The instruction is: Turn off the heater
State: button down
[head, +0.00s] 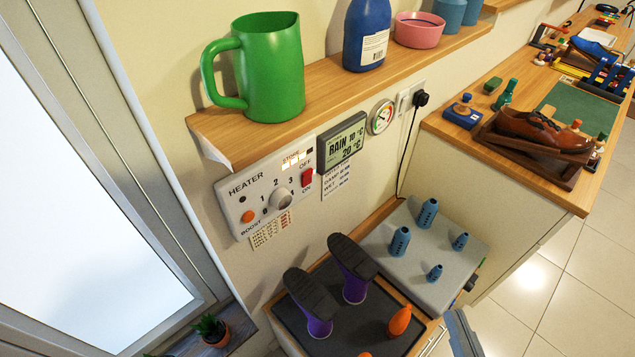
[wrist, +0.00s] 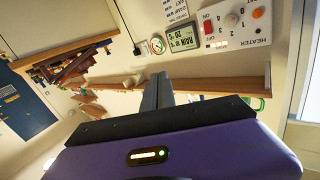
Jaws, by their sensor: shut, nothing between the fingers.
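The white heater panel (head: 266,190) is on the wall under the wooden shelf, at left of centre in the head view. It has a red rocker switch (head: 308,178) between the OFF and ON labels, a round numbered knob (head: 280,199) and an orange boost button (head: 247,216). I cannot tell which way the rocker is tipped. The panel also shows in the wrist view (wrist: 234,40), upside down at upper right, with the red switch (wrist: 208,27). My gripper (wrist: 163,76) is shut and empty, apart from the panel, which lies right of its fingertips there.
The shelf (head: 215,132) above the panel holds a green jug (head: 262,70), a blue bottle (head: 367,35) and a pink bowl (head: 419,30). A weather display (head: 342,140) is right of the panel. Below stand purple boots (head: 352,268) on a dark tray. A window (head: 85,190) is left.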

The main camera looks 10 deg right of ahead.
jog(key=w+r+m+y, duration=0.25)
jog(key=w+m, duration=0.45)
jog(key=w, duration=1.2)
jog(key=a+f+m+g+y, duration=0.1)
jog(key=a+m+g+y, duration=0.1)
jog(key=a+g+y, duration=0.2)
jog(key=w+a+y, duration=0.1)
jog(key=a+y, duration=0.2)
jog(key=shift+a+f+g, duration=0.3)
jog(key=shift+a+f, duration=0.05)
jog(key=shift+a, duration=0.05)
jog(key=p, duration=0.3)
send_near(306, 178)
jog(key=x, duration=0.5)
jog(key=shift+w+f, duration=0.15)
jog(key=shift+f, duration=0.05)
jog(key=shift+w+a, duration=0.3)
jog(key=shift+w, duration=0.2)
